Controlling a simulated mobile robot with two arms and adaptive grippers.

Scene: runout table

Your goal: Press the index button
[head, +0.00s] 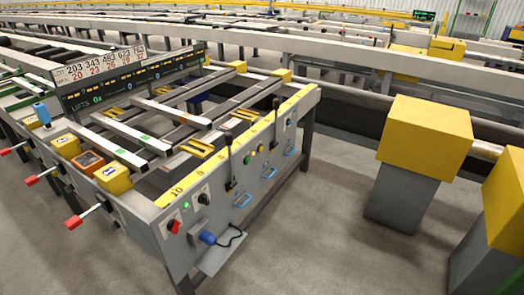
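The runout table (305,101) stands at the left and centre, with a grey front panel facing right. On that panel sit a green button (248,160) and a yellow button (260,148), between two black levers. Nearer the close corner are a red knob (173,226), a small green light (186,205) and a black knob (204,198). Another small control (289,122) is near the far end. Labels are too small to read, so I cannot tell which is the index button. Neither of my grippers is in view.
Red-tipped handles (73,222) stick out at the left. A blue part (207,238) with a black cable juts from the panel's lower near corner. Yellow-topped grey posts (425,135) stand at the right. Open grey floor (310,235) lies between them and the panel.

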